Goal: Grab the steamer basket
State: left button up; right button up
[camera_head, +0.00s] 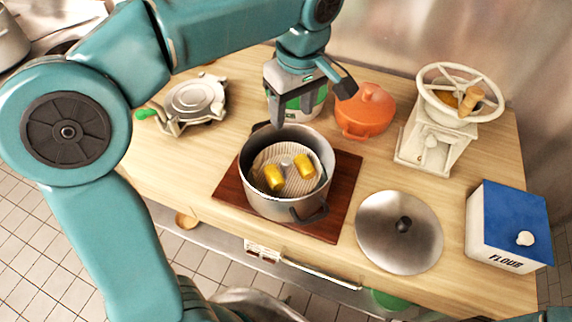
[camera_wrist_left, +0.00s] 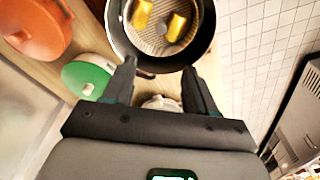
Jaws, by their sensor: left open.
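The steamer basket (camera_head: 262,162) is a light, ribbed round insert sitting inside a grey metal pot (camera_head: 272,206). Two yellow pieces (camera_head: 274,178) (camera_head: 304,167) lie in the basket, with a small pale knob between them. My left gripper (camera_head: 312,106) is open and empty, above and just behind the pot's far rim. In the left wrist view, the gripper (camera_wrist_left: 160,70) has its fingers spread just short of the pot rim, with the basket (camera_wrist_left: 150,40) beyond them. My right gripper is not in view.
The pot stands on a brown board (camera_head: 346,190). A metal lid (camera_head: 385,245) lies to its right, near a blue-topped flour box (camera_head: 508,235). An orange pot (camera_head: 366,112), green-and-white container (camera_head: 318,103) and cream mill (camera_head: 432,140) stand behind. A metal press (camera_head: 195,100) is left.

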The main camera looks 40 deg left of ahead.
pick_arm(q)
send_over(286, 161)
jog(key=f, duration=0.9)
jog(key=shift+s+d+f, duration=0.1)
jog(key=shift+d+f, duration=0.2)
jog(key=shift+d, duration=0.1)
jog(key=shift+f, duration=0.4)
jog(key=shift+s+f, duration=0.15)
jog(key=shift+s, duration=0.05)
jog(key=shift+s+f, duration=0.1)
jog(key=shift+f, duration=0.2)
jog(key=f, duration=0.2)
jog(key=w+f+p, duration=0.1)
jog(key=f, duration=0.1)
jog(key=shift+a+f, duration=0.2)
jog(key=shift+f, duration=0.1)
jog(key=shift+s+a, duration=0.1)
jog(key=shift+s, duration=0.1)
jog(key=shift+w, duration=0.25)
grip_shut()
jog(key=shift+s, duration=0.15)
